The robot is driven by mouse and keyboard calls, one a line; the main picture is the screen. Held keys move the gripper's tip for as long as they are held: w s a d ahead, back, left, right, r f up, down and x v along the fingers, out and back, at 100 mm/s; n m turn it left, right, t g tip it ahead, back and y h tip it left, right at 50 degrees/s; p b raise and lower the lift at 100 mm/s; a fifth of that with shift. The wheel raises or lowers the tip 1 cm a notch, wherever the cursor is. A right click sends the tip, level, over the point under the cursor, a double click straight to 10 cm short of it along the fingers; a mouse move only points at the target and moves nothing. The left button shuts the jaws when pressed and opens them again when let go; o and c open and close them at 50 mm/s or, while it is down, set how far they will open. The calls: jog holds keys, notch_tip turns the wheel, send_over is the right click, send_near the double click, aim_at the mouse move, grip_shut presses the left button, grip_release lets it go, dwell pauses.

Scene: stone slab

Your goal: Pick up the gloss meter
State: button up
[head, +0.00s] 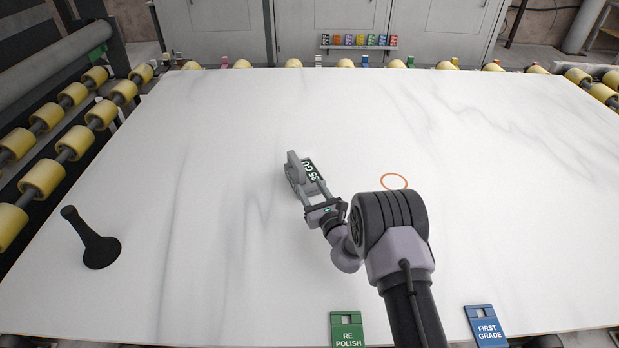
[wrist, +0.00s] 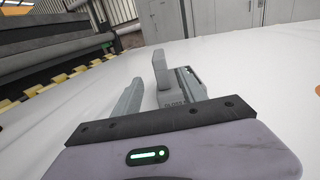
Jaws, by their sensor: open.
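The gloss meter (head: 310,169) is a small grey block on the white slab near its middle. Its dark display reads 35 GU, and a grey upright piece rises at its far left end. My gripper (head: 305,183) is open and low at the meter, coming from the near right side.
A black flared-base tool (head: 97,246) stands on the slab (head: 200,200) at left. An orange ring (head: 394,181) is marked right of the meter. Green RE POLISH (head: 346,329) and blue FIRST GRADE (head: 485,325) blocks lie at the near edge. Yellow rollers (head: 43,179) line the left.

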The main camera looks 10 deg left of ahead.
aim_at(298, 165)
jog(key=b+x, duration=0.1)
jog(key=x, duration=0.4)
jog(key=shift+w+a+f, duration=0.15)
jog(key=shift+a, duration=0.05)
jog(key=b+x, duration=0.1)
jog(key=x, duration=0.1)
jog(key=b+x, duration=0.2)
jog(key=x, duration=0.1)
jog(key=shift+w+a+r, duration=0.15)
jog(key=shift+w+r, duration=0.15)
jog(key=shift+r, duration=0.2)
grip_shut()
